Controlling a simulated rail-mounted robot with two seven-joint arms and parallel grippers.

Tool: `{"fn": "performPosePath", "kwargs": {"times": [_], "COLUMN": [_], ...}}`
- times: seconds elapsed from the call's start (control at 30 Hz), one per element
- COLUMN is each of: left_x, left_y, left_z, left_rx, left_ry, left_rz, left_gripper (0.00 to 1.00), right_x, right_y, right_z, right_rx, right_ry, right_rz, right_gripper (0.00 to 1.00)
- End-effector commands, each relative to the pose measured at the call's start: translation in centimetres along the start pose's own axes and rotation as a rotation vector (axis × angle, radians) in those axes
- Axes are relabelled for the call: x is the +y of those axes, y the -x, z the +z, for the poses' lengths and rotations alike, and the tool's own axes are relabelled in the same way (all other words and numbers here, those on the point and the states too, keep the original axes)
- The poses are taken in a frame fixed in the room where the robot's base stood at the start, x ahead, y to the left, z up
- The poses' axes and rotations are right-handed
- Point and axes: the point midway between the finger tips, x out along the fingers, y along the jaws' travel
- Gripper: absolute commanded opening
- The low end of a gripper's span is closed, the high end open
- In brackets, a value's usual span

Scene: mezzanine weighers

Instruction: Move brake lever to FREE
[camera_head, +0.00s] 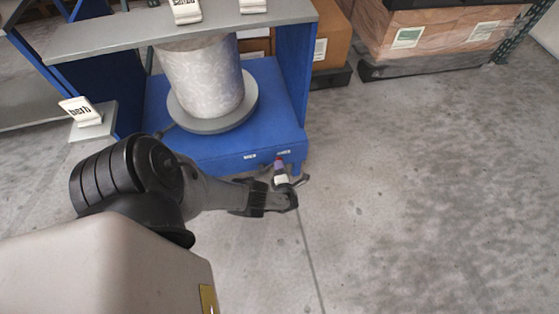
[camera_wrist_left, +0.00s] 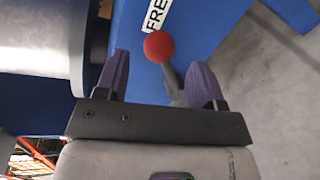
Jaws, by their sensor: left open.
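The brake lever has a red ball knob (camera_wrist_left: 159,46) on a grey rod (camera_wrist_left: 173,84). In the left wrist view the knob lies close beside a white label reading FREE (camera_wrist_left: 156,12) on a blue surface. My left gripper (camera_wrist_left: 160,82) is open, its two purple fingers on either side of the rod, with the knob just beyond the fingertips. In the head view my left gripper (camera_head: 289,179) is at the right front of the blue base (camera_head: 215,143). Two small white labels on its front are too small to read. My right gripper is not in view.
A pale patterned cylinder (camera_head: 203,75) stands on a grey disc (camera_head: 222,123) on the base, under a grey shelf (camera_head: 130,30). White tagged blocks sit on the shelf and on a side plate (camera_head: 97,127). Wrapped boxes (camera_head: 437,36) stand at the back right. The concrete floor at right is clear.

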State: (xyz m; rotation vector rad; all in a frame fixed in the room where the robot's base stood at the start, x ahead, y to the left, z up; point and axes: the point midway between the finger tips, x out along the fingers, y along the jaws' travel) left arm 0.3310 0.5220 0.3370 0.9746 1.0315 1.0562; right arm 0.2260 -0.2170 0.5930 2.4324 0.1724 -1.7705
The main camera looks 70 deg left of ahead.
Motion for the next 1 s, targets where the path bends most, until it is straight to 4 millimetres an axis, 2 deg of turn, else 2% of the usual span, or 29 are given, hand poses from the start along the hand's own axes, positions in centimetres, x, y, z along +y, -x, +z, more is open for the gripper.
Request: {"fn": "performPosePath", "kwargs": {"times": [0.03, 0.2, 0.43, 0.63, 1.0], "left_x": [0.4, 0.3, 0.1, 0.0, 0.0], "left_y": [1.3, 4.5, 7.6, 8.8, 9.0], "left_z": [0.1, 0.0, -0.1, -0.1, -0.1], "left_rx": [0.000, 0.000, 0.001, 0.001, 0.001], "left_ry": [-0.001, -0.002, -0.002, -0.002, -0.002], "left_rz": [-0.003, -0.003, -0.001, 0.000, 0.000], "left_gripper": [0.62, 0.62, 0.62, 0.62, 0.62], "right_x": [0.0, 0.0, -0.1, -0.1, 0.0], "right_y": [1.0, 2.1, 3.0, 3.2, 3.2], "right_z": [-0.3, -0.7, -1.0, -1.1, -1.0], "right_rx": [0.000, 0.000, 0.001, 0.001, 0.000], "right_ry": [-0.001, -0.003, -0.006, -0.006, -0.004], "right_rz": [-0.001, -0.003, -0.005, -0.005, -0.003], "right_gripper": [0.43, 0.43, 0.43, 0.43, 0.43]}}
